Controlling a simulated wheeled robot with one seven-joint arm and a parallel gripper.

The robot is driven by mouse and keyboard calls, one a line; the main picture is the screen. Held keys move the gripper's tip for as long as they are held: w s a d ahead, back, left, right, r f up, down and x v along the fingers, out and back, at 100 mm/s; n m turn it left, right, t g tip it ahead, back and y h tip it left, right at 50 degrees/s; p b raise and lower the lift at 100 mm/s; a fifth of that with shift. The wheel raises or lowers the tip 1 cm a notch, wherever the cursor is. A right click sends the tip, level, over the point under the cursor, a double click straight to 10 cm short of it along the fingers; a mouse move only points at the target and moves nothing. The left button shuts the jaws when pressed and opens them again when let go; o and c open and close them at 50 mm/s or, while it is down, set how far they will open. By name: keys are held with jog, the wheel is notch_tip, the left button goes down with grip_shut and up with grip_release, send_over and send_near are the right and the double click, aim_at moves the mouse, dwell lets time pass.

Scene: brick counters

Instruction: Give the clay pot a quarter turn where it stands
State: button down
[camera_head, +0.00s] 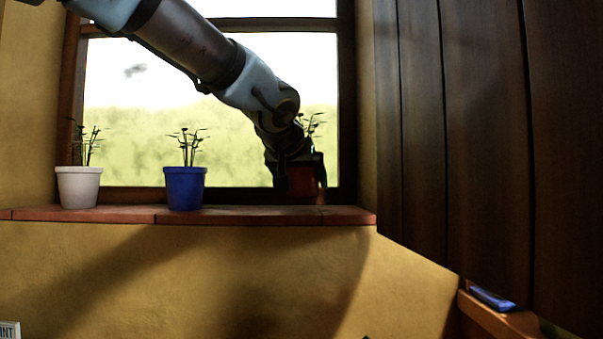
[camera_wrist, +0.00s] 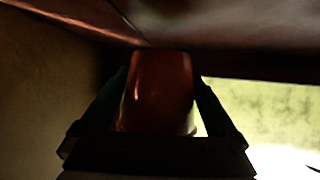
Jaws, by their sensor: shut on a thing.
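The clay pot (camera_head: 301,180) is reddish-brown and stands at the right end of the tiled window sill, with a thin plant showing above it. My gripper (camera_head: 297,172) is at the pot and hides much of it in the head view. In the wrist view the pot (camera_wrist: 160,90) sits between the two dark fingers of my gripper (camera_wrist: 160,95), one on each side. The gripper is shut on the pot. The pot's base against the sill is dark and hard to make out.
A blue pot (camera_head: 185,190) and a white pot (camera_head: 78,188), each with a plant, stand to the left on the brick sill (camera_head: 120,215). A dark wooden shutter (camera_head: 470,130) stands close on the right. A blue object (camera_head: 492,298) lies on a ledge at lower right.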

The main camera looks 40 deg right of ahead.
jog(key=shift+r+m+g+h+p, duration=0.15)
jog(key=shift+m+g+h+p, duration=0.8)
jog(key=shift+p, duration=4.7)
jog(key=shift+m+g+p, duration=1.05)
jog(key=shift+m+p, duration=0.1)
jog(key=shift+p, duration=2.05)
jog(key=shift+m+g+h+p, duration=0.25)
jog(key=shift+m+g+p, duration=1)
jog(key=shift+p, duration=1)
jog(key=shift+m+g+p, duration=0.55)
jog(key=shift+g+p, duration=0.1)
jog(key=shift+p, duration=0.25)
jog(key=shift+m+g+p, duration=0.6)
jog(key=shift+g+p, duration=0.1)
jog(key=shift+f+b, duration=0.95)
jog(key=shift+f, duration=0.5)
grip_release()
jog(key=shift+a+f, duration=0.1)
jog(key=shift+f, duration=0.05)
